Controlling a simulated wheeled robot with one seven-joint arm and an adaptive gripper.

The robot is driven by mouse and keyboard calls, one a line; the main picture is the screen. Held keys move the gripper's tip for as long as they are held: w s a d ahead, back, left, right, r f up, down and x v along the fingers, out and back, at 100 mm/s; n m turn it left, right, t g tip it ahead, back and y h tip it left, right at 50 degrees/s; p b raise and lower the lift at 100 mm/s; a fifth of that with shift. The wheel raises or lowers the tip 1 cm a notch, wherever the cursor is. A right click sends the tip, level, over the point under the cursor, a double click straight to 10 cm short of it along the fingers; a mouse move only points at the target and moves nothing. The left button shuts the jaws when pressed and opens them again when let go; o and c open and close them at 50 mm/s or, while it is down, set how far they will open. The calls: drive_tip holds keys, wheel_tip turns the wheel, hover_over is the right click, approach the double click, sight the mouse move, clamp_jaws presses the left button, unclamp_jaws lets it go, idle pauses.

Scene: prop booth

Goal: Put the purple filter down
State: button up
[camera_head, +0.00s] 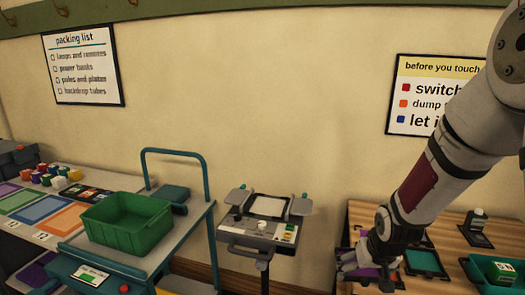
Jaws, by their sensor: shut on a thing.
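My gripper (364,262) is low over the left part of the wooden table at the right. It is shut on the purple filter (367,272), of which only a small purple patch shows around the fingers. The gripper and wrist hide most of the filter. I cannot tell whether its underside touches the table.
The wooden table (364,214) also bears a dark tray with a teal inside (424,262), a small dark stand (477,228) and a green box (500,273). A trolley with a green crate (126,222) and a grey stand (262,228) are to the left.

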drive_tip(key=w+a+r+n, duration=0.1)
drive_tip(key=w+a+r, duration=0.1)
drive_tip(key=w+a, duration=0.3)
drive_tip(key=s+a+f, duration=0.1)
drive_tip(key=s+f, duration=0.4)
drive_tip(key=shift+s+a+f, duration=0.25)
drive_tip(key=shift+a+f, duration=0.1)
drive_tip(key=shift+f, duration=0.05)
drive_tip(key=shift+r, duration=0.15)
